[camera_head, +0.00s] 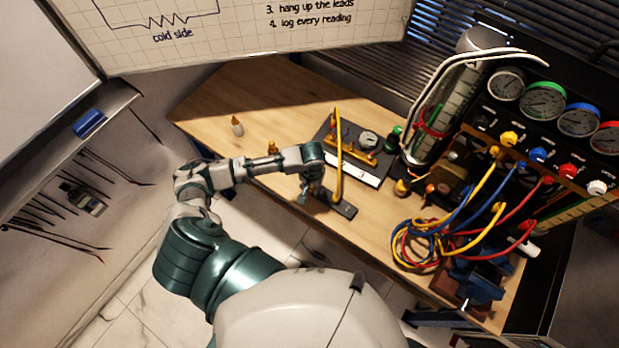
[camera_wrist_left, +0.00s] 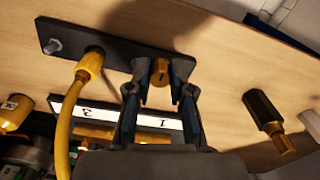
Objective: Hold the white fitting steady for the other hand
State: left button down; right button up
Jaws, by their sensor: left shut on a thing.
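My left gripper (camera_head: 312,192) reaches down over the near part of the bench, at a dark bar (camera_head: 345,210). In the left wrist view its two fingers (camera_wrist_left: 160,85) stand on either side of a brass fitting (camera_wrist_left: 159,70) on the dark bar (camera_wrist_left: 115,63), and are shut on it. The thing between the fingers looks brass, not white. A yellow hose with a brass end (camera_wrist_left: 90,62) joins the same bar beside the gripper. My right gripper is not in view.
A dark plate with a small gauge (camera_head: 368,140) lies just beyond. Coiled coloured leads (camera_head: 420,245) and a gauge panel (camera_head: 545,100) stand to the right. A black and brass fitting (camera_wrist_left: 264,110) lies apart on the bench (camera_head: 225,97). The bench's far left is mostly clear.

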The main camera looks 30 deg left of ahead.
pick_arm(q)
jog(key=s+d+r, duration=0.1)
jog(key=s+d, duration=0.6)
jog(key=s, duration=0.1)
jog(key=shift+s+d, duration=0.3)
